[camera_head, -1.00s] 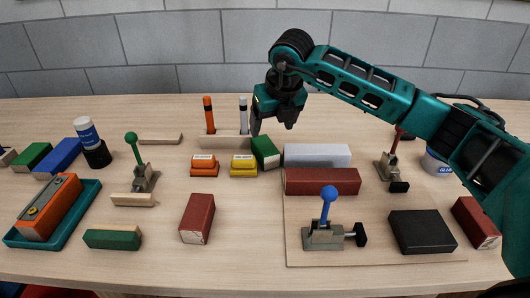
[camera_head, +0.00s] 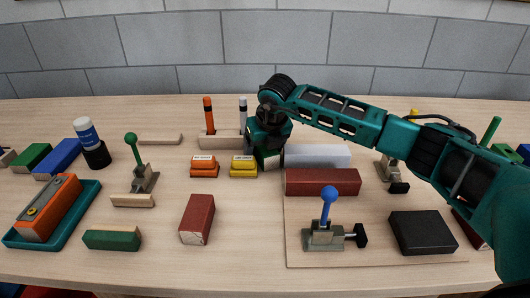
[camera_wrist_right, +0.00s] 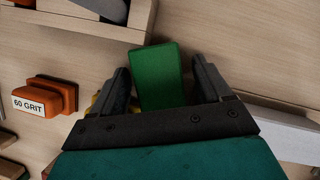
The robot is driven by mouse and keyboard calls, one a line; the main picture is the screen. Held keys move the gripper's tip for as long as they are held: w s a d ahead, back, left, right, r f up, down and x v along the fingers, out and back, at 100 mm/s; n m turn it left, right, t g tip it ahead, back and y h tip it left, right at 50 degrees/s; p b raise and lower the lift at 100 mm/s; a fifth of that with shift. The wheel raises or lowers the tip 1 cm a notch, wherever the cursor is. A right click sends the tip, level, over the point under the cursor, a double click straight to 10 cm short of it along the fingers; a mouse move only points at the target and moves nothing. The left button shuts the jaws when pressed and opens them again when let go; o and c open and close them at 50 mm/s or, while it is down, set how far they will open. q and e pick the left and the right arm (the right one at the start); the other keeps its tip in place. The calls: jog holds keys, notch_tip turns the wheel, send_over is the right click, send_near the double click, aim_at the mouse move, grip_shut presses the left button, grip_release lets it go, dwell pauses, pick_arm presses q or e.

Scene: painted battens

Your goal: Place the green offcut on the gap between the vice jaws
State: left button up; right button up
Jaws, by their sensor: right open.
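Another green block (camera_head: 112,239) lies at the front left. A grey bar (camera_head: 317,155) and a dark red bar (camera_head: 322,182) lie side by side at the back of a thin board (camera_head: 370,256). I cannot tell for sure which parts are the vice jaws. My left gripper is not in view.
Orange and yellow grit blocks (camera_head: 204,166) (camera_head: 243,166) and a wooden pen holder (camera_head: 221,140) stand close left of my right gripper. A blue-knobbed clamp (camera_head: 325,234) and a black block (camera_head: 422,232) sit on the board. A red block (camera_head: 197,219) lies front centre.

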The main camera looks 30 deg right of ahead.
jog(key=c, duration=1.2)
jog(key=shift+r, duration=0.2)
notch_tip(320, 180, up, 20)
jog(key=p, duration=0.1)
jog(key=s+a+f+m+g, duration=0.3)
jog(key=s+f+m, duration=0.1)
jog(key=m, duration=0.7)
jog(key=s+a+f+m+g+p, duration=0.1)
jog(key=s+a+f+m+g, duration=0.2)
jog(key=m, duration=0.9)
jog(key=s+a+f+m+g+p, duration=0.1)
jog(key=s+a+f+m+g, duration=0.1)
jog(key=s+f+m, duration=0.4)
jog(key=shift+s+a+f+m+g, duration=0.15)
jog(key=shift+s+a+m, duration=0.15)
jog(key=shift+s+m, duration=0.45)
jog(key=shift+s+a+f+m+g, duration=0.1)
jog(key=shift+s+a+m, duration=0.2)
jog(key=shift+m, duration=0.9)
jog(key=shift+s+a+f+m+g, duration=0.15)
jog(key=shift+s+a+m, duration=0.15)
jog(key=shift+s+m, duration=0.45)
jog(key=shift+w, duration=0.2)
